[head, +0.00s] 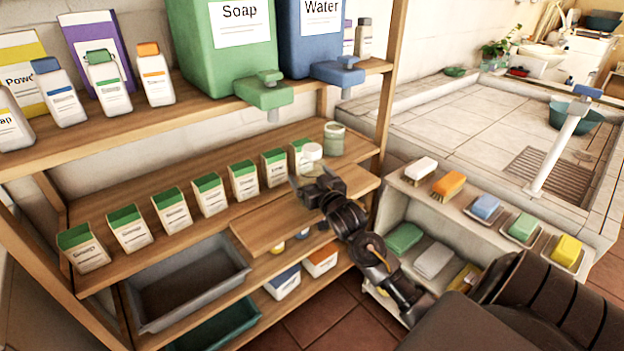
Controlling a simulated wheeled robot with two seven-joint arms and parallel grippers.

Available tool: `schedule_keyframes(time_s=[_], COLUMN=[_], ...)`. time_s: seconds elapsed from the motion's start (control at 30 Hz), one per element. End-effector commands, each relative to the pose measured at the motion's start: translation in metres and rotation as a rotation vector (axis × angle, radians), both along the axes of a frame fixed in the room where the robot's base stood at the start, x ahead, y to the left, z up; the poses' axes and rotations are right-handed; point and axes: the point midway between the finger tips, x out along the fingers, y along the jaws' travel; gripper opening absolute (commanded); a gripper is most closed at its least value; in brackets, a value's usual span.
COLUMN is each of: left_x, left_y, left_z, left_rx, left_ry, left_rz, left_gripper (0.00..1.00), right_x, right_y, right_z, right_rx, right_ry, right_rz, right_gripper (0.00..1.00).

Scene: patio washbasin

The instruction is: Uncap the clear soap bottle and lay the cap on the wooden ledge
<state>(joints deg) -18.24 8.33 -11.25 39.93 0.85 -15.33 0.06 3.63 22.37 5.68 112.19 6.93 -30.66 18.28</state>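The wooden ledge (265,233) is a bare board jutting out from the shelf front, below and left of the gripper. My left gripper is not in view.
A row of green-topped soap cartons (210,195) lines the shelf to the left. A grey bin (190,285) sits below. A low white shelf with brushes and soaps (486,207) is at the right.

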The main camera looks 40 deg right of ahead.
Motion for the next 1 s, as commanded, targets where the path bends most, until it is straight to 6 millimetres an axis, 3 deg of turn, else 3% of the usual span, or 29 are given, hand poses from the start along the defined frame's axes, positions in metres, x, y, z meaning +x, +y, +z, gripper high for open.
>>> schedule_keyframes(time_s=[0.13,0.37,0.77,1.0], left_x=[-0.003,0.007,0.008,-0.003], left_y=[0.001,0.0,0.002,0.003], left_z=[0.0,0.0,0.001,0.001], left_rx=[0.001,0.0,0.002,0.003], left_ry=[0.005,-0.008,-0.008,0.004], left_rz=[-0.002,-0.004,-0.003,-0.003], left_gripper=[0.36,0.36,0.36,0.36], right_x=[0.012,0.013,0.013,0.013], right_y=[-0.003,-0.003,-0.003,-0.003], right_z=[0.0,0.0,0.0,0.001], right_rx=[0.0,0.0,0.0,0.0], right_ry=[-0.001,-0.001,-0.001,-0.002], right_rz=[0.0,0.0,0.0,0.0], right_gripper=[0.88,0.88,0.37,0.36])
